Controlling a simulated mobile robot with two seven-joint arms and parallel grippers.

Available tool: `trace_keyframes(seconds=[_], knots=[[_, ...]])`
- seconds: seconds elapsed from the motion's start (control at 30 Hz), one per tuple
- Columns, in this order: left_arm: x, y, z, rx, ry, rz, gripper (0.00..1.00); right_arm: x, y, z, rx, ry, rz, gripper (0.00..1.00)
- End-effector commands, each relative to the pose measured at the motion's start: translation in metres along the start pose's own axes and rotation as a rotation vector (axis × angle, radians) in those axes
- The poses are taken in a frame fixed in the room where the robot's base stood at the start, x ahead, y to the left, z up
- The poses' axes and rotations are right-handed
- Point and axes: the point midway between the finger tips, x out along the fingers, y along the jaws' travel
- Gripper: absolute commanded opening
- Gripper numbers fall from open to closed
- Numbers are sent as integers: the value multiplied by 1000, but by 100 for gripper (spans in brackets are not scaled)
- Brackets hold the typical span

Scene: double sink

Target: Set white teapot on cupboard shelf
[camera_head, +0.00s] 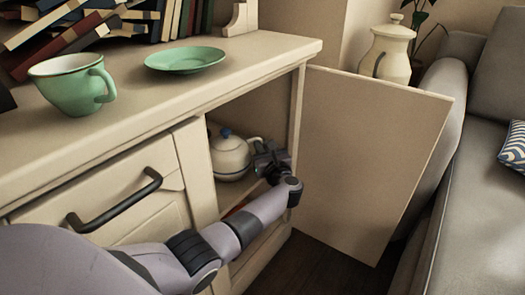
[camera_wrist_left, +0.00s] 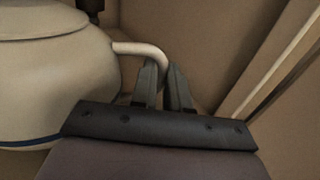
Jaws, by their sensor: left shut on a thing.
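The white teapot (camera_head: 230,158) with a blue knob is inside the open cupboard, at the level of its shelf (camera_head: 236,190). Its round body fills the left of the left wrist view (camera_wrist_left: 50,75). My left gripper (camera_head: 268,160) reaches into the cupboard at the teapot's right side. In the left wrist view the gripper's dark fingers (camera_wrist_left: 165,88) are shut on the teapot's handle (camera_wrist_left: 145,50). The teapot looks upright. I cannot tell whether its base touches the shelf. My right gripper is not in view.
The cupboard door (camera_head: 365,155) stands open to the right. A green cup (camera_head: 65,85) and green saucer (camera_head: 185,59) are on the cupboard top, with books (camera_head: 75,35) behind. A drawer with a black handle (camera_head: 115,205) is left of the opening. A grey sofa (camera_head: 470,190) is at the right.

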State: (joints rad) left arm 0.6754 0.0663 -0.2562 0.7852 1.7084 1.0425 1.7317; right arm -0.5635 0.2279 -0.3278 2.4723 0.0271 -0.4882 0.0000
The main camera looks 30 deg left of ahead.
Motion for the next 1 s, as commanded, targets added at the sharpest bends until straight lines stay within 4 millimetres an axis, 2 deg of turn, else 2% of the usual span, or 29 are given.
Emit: trace_keyframes(seconds=[0.03, 0.27, 0.3, 0.37, 1.0], knots=[[1, -1, 5, 0, -8, -1, 0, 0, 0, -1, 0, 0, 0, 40], [0, -1, 3, 2, -7, -1, 0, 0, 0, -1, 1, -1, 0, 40], [0, 0, -1, -1, 0, 0, 22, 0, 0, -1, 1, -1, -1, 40], [0, 0, 0, -1, -1, -1, 40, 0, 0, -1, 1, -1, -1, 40], [-4, -2, 2, -1, 1, -2, 40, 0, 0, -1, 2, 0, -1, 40]])
